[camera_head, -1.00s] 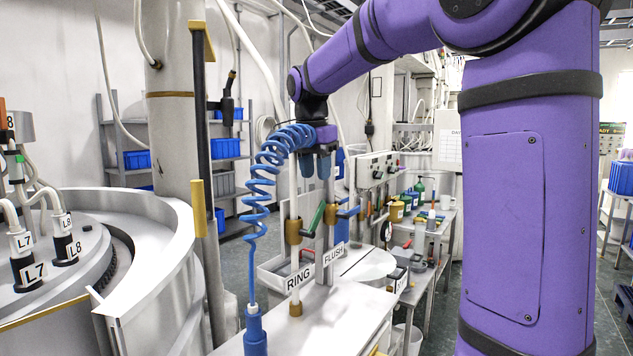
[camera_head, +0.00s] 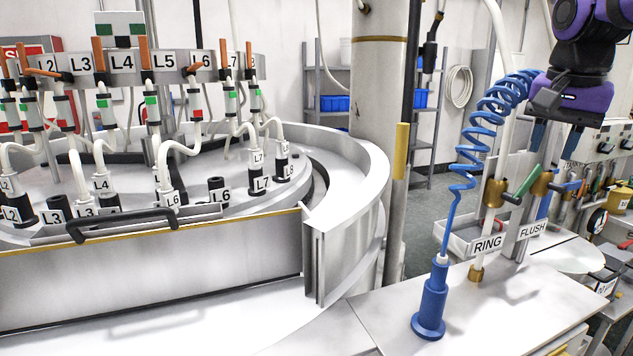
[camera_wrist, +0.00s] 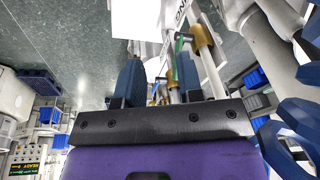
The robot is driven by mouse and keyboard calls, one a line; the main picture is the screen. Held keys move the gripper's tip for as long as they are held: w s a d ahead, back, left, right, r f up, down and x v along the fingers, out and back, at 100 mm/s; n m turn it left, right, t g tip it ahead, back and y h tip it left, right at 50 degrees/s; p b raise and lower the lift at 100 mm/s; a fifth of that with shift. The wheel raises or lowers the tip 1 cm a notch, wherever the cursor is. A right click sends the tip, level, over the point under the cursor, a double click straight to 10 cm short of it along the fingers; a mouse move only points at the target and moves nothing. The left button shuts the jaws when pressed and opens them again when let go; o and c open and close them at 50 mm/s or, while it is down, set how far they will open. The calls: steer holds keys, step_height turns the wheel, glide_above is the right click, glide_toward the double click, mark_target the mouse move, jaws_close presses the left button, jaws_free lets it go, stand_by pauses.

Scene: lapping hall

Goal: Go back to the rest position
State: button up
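My gripper (camera_head: 556,148) hangs at the upper right in the head view, below my purple wrist, with its fingers pointing down. The wrist view shows its two dark blue fingers (camera_wrist: 159,64) standing apart with nothing held between them. In the head view it is above and beside the valve pipes labelled RING (camera_head: 487,244) and FLUSH (camera_head: 532,230). A green valve handle (camera_head: 522,186) lies below it; whether they touch cannot be told. The blue coiled hose (camera_head: 468,160) passes close to the left of my gripper and ends at a blue nozzle (camera_head: 431,300) upright on the bench.
A large round lapping machine (camera_head: 345,190) with numbered hoses and valves fills the left. A grey column (camera_head: 378,85) stands behind it. Shelves with blue bins (camera_head: 335,103) stand at the back.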

steer(key=s+a+f+n+t, duration=0.1)
steer(key=s+a+f+n, duration=0.2)
steer(key=s, duration=0.5)
steer(key=s+a+f+n+t, duration=0.2)
steer(key=s+a+f+n, duration=0.1)
steer(key=s+f+n, duration=0.3)
steer(key=shift+s+y, duration=0.4)
steer(key=shift+s, duration=0.7)
stand_by(5.5)
